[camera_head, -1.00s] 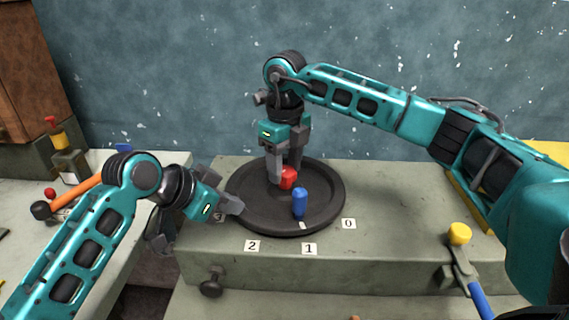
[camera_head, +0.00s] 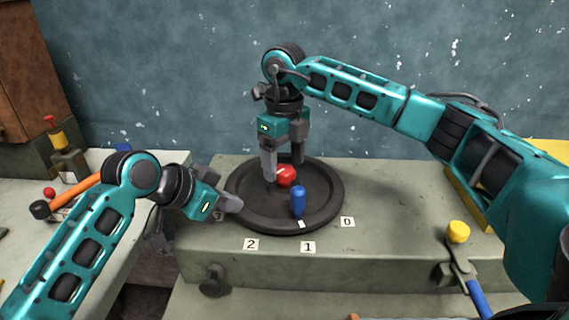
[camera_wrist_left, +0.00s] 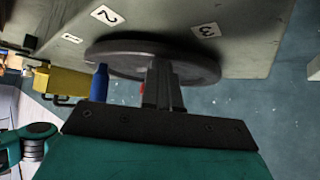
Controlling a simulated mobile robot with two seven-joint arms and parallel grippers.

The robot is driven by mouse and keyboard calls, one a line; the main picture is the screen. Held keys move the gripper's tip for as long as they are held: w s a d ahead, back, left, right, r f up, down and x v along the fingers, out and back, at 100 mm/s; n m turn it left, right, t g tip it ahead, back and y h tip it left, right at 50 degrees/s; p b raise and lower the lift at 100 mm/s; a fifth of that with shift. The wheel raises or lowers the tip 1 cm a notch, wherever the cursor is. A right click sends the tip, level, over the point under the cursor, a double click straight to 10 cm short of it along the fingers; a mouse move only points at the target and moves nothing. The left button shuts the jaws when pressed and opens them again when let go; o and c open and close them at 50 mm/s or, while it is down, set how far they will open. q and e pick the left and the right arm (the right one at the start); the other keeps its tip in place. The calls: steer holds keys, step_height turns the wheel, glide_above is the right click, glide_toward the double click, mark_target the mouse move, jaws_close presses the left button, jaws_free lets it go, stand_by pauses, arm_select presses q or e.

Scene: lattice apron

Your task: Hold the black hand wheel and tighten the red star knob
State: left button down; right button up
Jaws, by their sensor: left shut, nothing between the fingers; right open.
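The black hand wheel (camera_head: 325,215) lies flat on the grey-green bench top, with a blue upright handle (camera_head: 298,200) near its front rim and a small white mark beside it. The red star knob (camera_head: 286,176) sits at the wheel's middle. My right gripper (camera_head: 284,180) points down over the knob, open, its fingers to either side of it. My left gripper (camera_head: 238,206) is shut and empty, its tips at the wheel's left rim; whether they touch it I cannot tell. The left wrist view shows the wheel (camera_wrist_left: 120,50), the blue handle (camera_wrist_left: 99,84) and a sliver of the knob behind the fingers.
Number labels 2 (camera_head: 251,244), 1 (camera_head: 308,247) and 0 (camera_head: 347,222) lie before the wheel. A yellow-topped, blue-handled clamp (camera_head: 458,233) stands at the bench's right. An orange-handled hammer (camera_head: 70,195) lies on the left table. A dark drawer knob (camera_head: 214,282) juts from the front.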

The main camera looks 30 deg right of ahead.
arm_select(q)
steer(key=shift+s+a+f, duration=0.1)
steer(key=shift+a+f, duration=0.05)
steer(key=shift+f, duration=0.45)
arm_select(e)
step_height(320, 180, up, 11)
steer(key=shift+s, duration=0.1)
step_height(320, 180, up, 8)
steer(key=p, duration=0.8)
glide_above(284, 170)
arm_select(q)
step_height(284, 170, up, 9)
steer(key=shift+f, duration=0.15)
arm_select(e)
steer(key=shift+f, duration=0.2)
